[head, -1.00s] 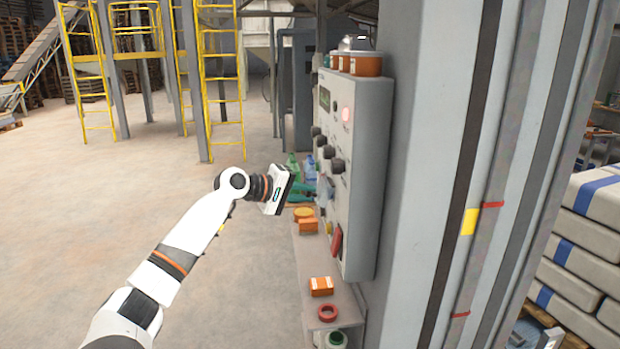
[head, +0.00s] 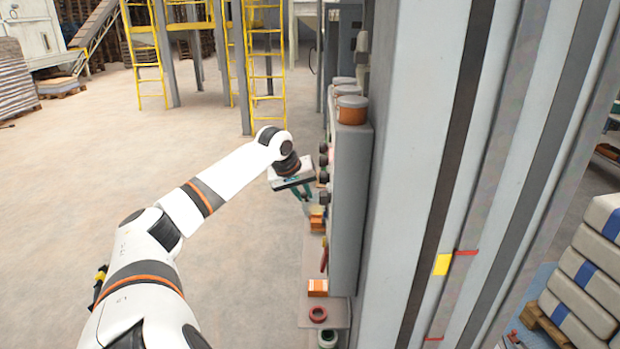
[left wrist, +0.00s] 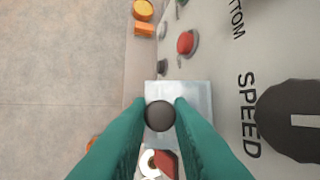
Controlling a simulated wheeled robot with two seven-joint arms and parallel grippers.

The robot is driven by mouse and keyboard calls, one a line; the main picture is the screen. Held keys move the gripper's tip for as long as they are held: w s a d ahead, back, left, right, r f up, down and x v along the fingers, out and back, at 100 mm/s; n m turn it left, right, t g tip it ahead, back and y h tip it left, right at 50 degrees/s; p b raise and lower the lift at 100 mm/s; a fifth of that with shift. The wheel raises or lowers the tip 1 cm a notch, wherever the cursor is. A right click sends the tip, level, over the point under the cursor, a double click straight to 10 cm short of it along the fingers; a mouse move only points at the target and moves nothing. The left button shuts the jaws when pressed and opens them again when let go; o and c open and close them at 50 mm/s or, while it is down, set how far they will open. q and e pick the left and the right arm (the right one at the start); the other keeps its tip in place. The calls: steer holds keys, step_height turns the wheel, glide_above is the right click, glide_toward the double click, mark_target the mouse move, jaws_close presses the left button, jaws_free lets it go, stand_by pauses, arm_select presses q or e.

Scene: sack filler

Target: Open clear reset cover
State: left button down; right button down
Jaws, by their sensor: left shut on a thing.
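The clear reset cover (left wrist: 197,97) shows in the left wrist view as a pale, see-through square plate at the edge of the grey panel. A dark round knob (left wrist: 160,116) sits in front of it. My left gripper (left wrist: 160,104) has its green fingers closed on both sides of this knob, and the fingers hide part of the plate. How far the cover is swung is hard to tell. In the head view my left gripper (head: 304,190) is at the panel's face, and the cover is too small to make out there. My right gripper is not in view.
The control panel (head: 351,190) is seen nearly edge-on, with a red button (left wrist: 186,42) and a large SPEED knob (left wrist: 298,120) close by. Open floor lies left.

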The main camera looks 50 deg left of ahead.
arm_select(q)
steer(key=shift+w+d+r+g+y+p, duration=0.2)
steer(key=shift+r+g+y+p, duration=0.1)
steer(key=shift+r+g+p, duration=0.3)
steer(key=shift+f+p, duration=0.15)
steer(key=shift+p, duration=0.15)
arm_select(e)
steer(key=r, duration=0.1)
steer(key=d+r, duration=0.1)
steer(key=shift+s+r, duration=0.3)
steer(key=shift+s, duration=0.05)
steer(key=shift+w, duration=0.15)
arm_select(q)
steer(key=c, duration=1.3)
jaws_free()
steer(key=shift+w, duration=0.1)
steer(key=shift+r, duration=0.35)
steer(key=b+v, duration=0.3)
steer(key=v, duration=0.8)
steer(key=shift+d, duration=0.25)
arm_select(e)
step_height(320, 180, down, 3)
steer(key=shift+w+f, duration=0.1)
